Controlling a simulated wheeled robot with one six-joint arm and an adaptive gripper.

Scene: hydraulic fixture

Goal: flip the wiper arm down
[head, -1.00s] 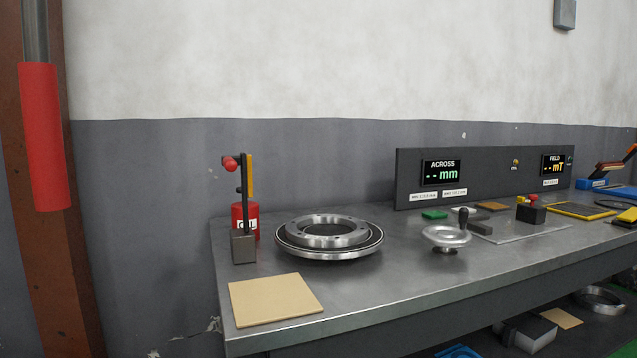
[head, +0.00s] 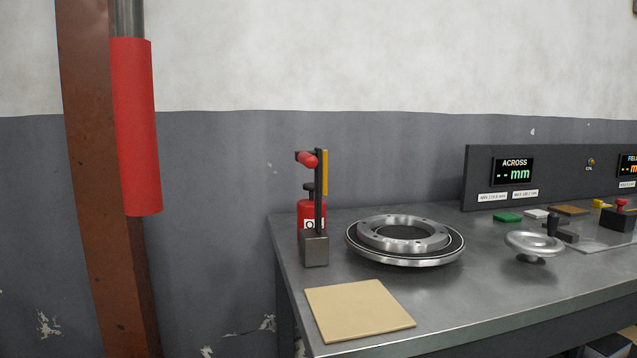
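The wiper arm (head: 318,210) stands upright on a grey block (head: 315,250) at the left end of the bench, in the head view. It has a red knob (head: 307,159) near its top and a yellow-orange strip (head: 325,173) along its upper right side. To its right, the round metal ring fixture (head: 404,240) lies on the bench; the arm is raised clear of it. My gripper is not in view.
A red oil can (head: 305,212) stands behind the wiper arm. A tan square pad (head: 358,308) lies in front. A silver handwheel (head: 534,243) and a display panel (head: 480,170) are to the right. A rusty post (head: 95,200) with a red-sleeved pipe (head: 136,130) stands at left.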

